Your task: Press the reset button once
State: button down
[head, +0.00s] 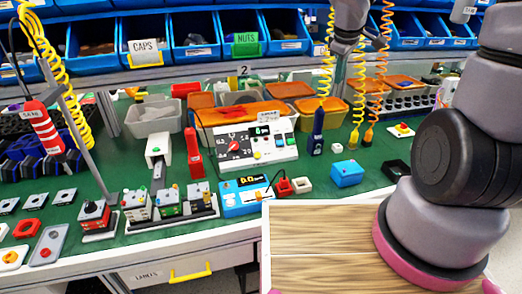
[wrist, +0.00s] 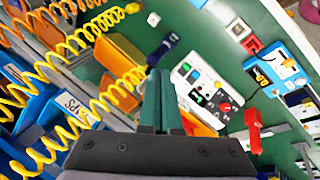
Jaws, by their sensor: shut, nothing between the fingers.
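The labels are too small to tell which button is the reset. In the wrist view the panel (wrist: 181,91) lies just right of my fingertips, with its knob (wrist: 225,106) beyond. My gripper (wrist: 160,73) is shut and empty, with its dark green fingers side by side. It looks apart from the panel. In the head view the fingers are hard to make out.
Yellow coiled cords (head: 324,75) hang behind the panel, with a dark blue tool (head: 318,124) at its right. A red upright tool (head: 194,155) stands at its left. A blue meter (head: 240,203) sits in front. Orange bins (head: 290,90) lie behind.

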jog(key=a+f+n+g+y, duration=0.3)
jog(key=a+f+n+y, duration=0.3)
jog(key=a+f+n, duration=0.5)
jog(key=a+f, duration=0.7)
jog(key=shift+w, duration=0.4)
send_near(257, 156)
notch_tip(257, 156, down, 3)
jog(key=s+a, duration=0.2)
jog(key=shift+w+f, duration=0.85)
jog(key=shift+w, duration=0.2)
jog(key=shift+w+a+f, duration=0.1)
jog(key=shift+w+f, duration=0.25)
jog(key=shift+w, duration=0.05)
